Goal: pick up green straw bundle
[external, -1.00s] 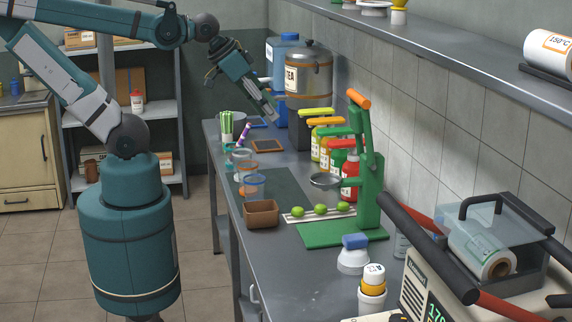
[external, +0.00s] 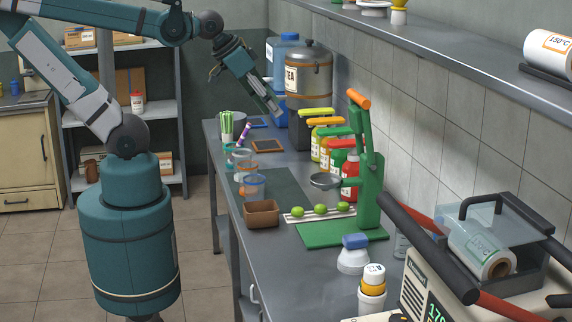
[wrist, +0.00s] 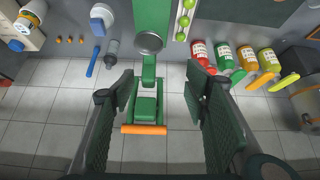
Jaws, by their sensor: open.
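My gripper (external: 276,108) is in the air above the far part of the counter, to the right of the straws and in front of the large tea dispenser. In the wrist view my gripper (wrist: 160,85) has its two dark green fingers spread wide with nothing held between them.
The green press (external: 365,180) with an orange handle stands mid-counter, with several sauce bottles (external: 328,145) behind it. The tea dispenser (external: 309,80) is near my gripper. Clear cups (external: 254,187) and a brown box (external: 261,213) line the left edge. A tiled wall bounds the right.

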